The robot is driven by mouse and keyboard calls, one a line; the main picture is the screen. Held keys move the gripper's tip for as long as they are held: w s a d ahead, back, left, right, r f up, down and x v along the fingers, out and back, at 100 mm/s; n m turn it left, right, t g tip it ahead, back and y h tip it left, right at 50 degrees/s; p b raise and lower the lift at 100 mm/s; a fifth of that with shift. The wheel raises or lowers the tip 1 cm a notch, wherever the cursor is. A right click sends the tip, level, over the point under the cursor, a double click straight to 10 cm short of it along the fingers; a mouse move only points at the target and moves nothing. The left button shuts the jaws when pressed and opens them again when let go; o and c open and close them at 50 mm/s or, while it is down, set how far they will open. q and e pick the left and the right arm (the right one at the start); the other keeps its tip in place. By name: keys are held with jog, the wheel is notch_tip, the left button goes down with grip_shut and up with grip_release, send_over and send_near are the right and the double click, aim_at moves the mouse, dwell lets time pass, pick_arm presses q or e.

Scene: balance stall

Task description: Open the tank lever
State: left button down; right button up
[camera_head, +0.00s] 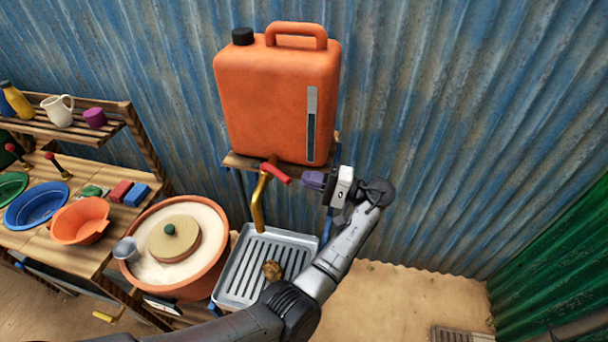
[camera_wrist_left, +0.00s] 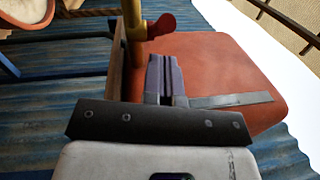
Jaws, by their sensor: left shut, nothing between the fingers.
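The orange tank (camera_head: 265,105) stands on a small shelf against the blue wall in the head view. It also fills much of the left wrist view (camera_wrist_left: 215,65). The tank's red lever (camera_head: 275,172) sits on top of the brass tap (camera_head: 258,200) below the tank's front. In the left wrist view the red lever (camera_wrist_left: 161,26) is just beyond the fingertips. My left gripper (camera_head: 306,180) is shut and empty, a little to the right of the lever, with a small gap between them. It also shows in the left wrist view (camera_wrist_left: 164,60). My right gripper is not in view.
A grey slatted drip tray (camera_head: 228,290) is under the tap, with a small brown lump (camera_head: 272,270) on it. A large clay pot (camera_head: 215,258) with a lid stands to the left. Bowls and a shelf (camera_head: 85,137) with jugs are farther left. The floor at right is mostly clear.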

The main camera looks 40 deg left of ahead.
pick_arm(q)
jog(key=shift+s+a+r+p, duration=0.1)
jog(key=shift+s+a+p, duration=0.05)
jog(key=shift+s, duration=0.3)
jog(key=shift+s+a+r+p, duration=0.1)
jog(key=shift+s+p, duration=0.05)
jog(key=shift+s, duration=0.3)
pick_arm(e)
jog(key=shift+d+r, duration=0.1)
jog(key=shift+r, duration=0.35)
